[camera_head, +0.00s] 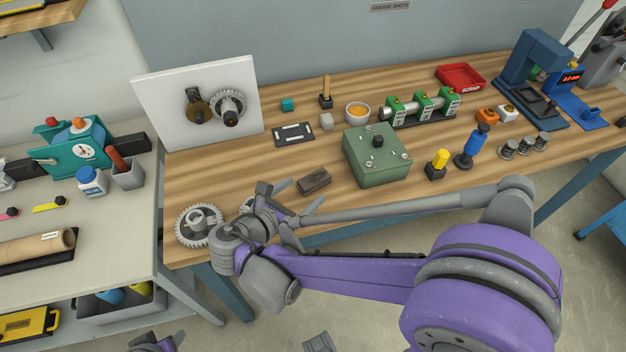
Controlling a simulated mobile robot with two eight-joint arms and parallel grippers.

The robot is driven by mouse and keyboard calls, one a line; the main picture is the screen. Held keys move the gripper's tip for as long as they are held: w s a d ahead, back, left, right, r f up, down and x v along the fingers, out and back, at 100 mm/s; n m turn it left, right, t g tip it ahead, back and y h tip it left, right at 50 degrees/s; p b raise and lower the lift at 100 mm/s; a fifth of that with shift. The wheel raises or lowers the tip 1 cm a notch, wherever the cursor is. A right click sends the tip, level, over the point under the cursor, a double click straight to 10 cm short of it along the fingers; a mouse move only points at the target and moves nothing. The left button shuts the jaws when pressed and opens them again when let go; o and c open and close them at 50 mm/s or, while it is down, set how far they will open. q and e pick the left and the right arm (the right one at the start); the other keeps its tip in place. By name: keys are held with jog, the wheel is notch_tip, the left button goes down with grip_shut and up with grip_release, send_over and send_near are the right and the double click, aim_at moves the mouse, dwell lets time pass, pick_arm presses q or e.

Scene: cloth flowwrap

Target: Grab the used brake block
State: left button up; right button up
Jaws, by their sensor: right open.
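A dark brown block (315,181), which looks like the used brake block, lies flat on the wooden bench near its front edge. My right gripper (298,198) is open, with its fingers spread just in front of and to the left of the block. I see no contact between the fingers and the block. Part of what looks like my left gripper (160,343) shows at the bottom edge, cut off by the frame; its jaws cannot be made out.
A toothed gear (183,228) lies left of my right gripper at the bench corner. A green box (366,170) with a black knob stands right of the block. A dark plate (294,134) lies behind it. A white panel (160,98) with gears stands at the back left.

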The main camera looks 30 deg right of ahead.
aim_at(308, 185)
jog(key=x, duration=0.5)
jog(key=shift+w+f, duration=0.5)
grip_shut()
